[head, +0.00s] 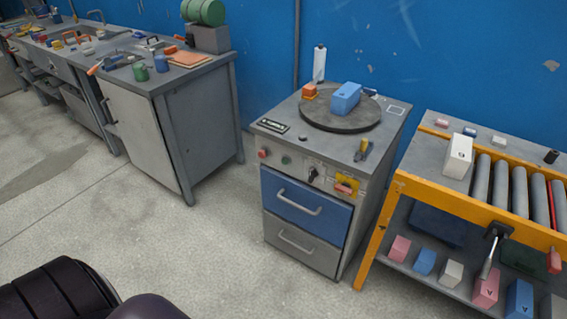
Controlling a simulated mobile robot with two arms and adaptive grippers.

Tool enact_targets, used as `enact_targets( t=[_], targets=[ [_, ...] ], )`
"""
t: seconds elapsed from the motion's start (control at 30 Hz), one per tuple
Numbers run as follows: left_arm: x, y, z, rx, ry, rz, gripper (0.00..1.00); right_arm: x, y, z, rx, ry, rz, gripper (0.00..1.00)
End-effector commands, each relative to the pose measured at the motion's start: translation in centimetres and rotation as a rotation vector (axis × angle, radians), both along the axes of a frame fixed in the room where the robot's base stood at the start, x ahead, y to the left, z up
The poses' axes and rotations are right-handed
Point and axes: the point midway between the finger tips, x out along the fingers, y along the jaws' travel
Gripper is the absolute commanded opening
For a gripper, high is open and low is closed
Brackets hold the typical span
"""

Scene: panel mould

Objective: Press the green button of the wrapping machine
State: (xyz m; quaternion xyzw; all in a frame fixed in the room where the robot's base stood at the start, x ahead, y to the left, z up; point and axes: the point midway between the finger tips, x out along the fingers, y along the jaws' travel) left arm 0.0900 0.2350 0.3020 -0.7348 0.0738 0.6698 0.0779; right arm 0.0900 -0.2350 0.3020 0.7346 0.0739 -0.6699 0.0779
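The wrapping machine (389,147) is a grey cabinet with a dark round turntable (318,118) on top, standing against the blue wall. Its green button (286,160) is a small dark green knob on the front panel, near the left, and nothing covers it. A red button (263,153) sits just left of it, and a black rotary switch (313,174) is to its right. A blue box (346,98) lies on the turntable. Neither of my grippers shows; only dark rounded parts of mine are at the bottom left, far from the machine.
A conveyor table (446,206) with an orange frame stands close on the right, with several boxes on its lower shelf. A workbench (195,110) with tools stands on the left. The machine has a blue drawer (281,215) with a handle. The floor before the machine is clear.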

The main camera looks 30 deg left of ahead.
Motion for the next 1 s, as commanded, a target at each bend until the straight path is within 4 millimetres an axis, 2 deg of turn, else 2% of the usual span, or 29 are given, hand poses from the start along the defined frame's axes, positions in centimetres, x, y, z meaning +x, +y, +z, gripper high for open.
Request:
enact_targets(
  t=[0.03,0.3,1.0],
  targets=[
    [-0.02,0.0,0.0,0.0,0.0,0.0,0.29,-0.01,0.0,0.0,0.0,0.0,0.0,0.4],
    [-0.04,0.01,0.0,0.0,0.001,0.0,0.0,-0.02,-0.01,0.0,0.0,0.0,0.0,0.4],
    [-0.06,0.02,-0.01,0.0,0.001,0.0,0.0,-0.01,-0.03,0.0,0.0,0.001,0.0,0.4]
  ],
)
